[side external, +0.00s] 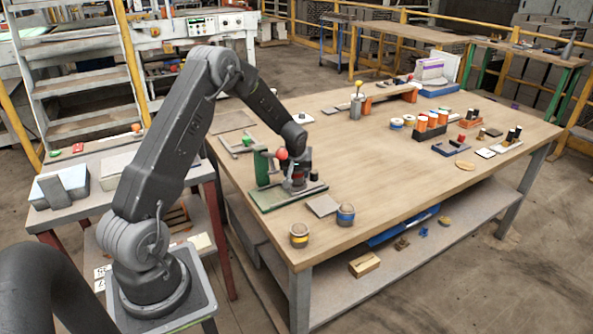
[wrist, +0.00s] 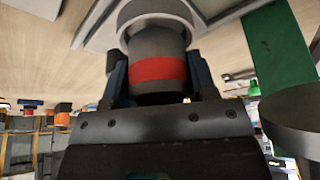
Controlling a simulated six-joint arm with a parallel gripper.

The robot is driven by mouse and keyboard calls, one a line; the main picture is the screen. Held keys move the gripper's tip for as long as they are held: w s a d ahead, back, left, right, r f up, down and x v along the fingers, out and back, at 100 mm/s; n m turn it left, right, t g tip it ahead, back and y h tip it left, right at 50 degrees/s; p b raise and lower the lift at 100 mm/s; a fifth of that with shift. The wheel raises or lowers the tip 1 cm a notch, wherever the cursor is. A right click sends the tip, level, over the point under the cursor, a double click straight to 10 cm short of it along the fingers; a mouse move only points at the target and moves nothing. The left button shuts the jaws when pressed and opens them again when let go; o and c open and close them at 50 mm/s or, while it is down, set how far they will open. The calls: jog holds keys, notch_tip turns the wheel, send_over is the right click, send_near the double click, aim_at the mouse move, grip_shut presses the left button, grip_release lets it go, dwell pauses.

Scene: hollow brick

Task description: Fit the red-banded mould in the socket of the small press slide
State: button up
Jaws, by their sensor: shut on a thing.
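The red-banded mould (wrist: 158,68) is a dark grey cylinder with a red band, seen in the wrist view between the fingers of my gripper (wrist: 160,80). My gripper is shut on it. A pale grey ring (wrist: 124,14), which looks like the slide's socket, curves round the mould's far end; I cannot tell how deep the mould sits in it. In the side view my gripper (side external: 297,178) is low over the small press, with its green base (side external: 275,198), green column (side external: 262,166) and red knob (side external: 281,154). The gripper largely hides the mould there.
The green column (wrist: 275,45) and a grey round part (wrist: 300,115) stand close on the right in the wrist view. A flat grey plate (side external: 322,206), a yellow-banded pot (side external: 299,236) and a blue-banded pot (side external: 345,215) are near the press. The table's middle is clear.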

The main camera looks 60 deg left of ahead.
jog(key=shift+f, duration=0.35)
jog(key=o, duration=1.1)
jog(key=shift+f, duration=0.1)
jog(key=shift+o, duration=0.7)
jog(key=shift+s+d+f, duration=0.1)
jog(key=shift+a+v, duration=0.1)
jog(key=shift+v, duration=1.95)
jog(key=shift+a+v, duration=0.15)
jog(key=shift+v, duration=1.95)
